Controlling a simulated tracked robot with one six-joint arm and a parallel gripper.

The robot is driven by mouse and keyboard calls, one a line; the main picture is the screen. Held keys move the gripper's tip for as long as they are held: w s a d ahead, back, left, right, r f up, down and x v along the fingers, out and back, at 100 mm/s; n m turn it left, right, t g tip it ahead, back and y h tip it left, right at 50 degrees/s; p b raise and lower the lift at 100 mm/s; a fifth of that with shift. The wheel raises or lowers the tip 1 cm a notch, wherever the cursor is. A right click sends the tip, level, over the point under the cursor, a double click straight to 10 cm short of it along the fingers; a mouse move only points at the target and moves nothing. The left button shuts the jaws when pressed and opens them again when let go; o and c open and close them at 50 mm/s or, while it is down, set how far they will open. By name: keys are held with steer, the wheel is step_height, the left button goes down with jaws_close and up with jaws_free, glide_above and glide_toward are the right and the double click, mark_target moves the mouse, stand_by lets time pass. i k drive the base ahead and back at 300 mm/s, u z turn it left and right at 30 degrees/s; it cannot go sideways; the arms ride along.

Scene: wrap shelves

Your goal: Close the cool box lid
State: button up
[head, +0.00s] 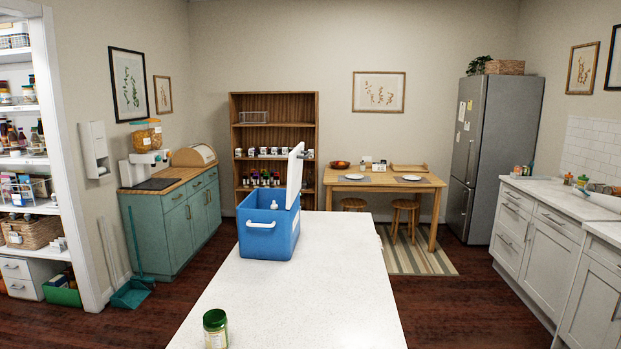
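A blue cool box (266,240) stands on the far left part of the white counter. Its white lid (295,175) is open and stands upright, tilted slightly, on the box's right side. A white handle (261,225) is on the front of the box. A small white bottle-like item (274,205) shows at the opening; the rest of the inside is hidden. My gripper is not in view.
A jar with a green lid (215,328) stands near the counter's front left. The rest of the white counter (310,290) is clear. A wooden shelf (273,110), a dining table (377,182) with stools, and a fridge (490,155) are behind. A teal cabinet (175,230) is left.

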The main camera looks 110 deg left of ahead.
mark_target(296, 157)
steer(key=i, duration=0.75)
steer(key=u, duration=3.95)
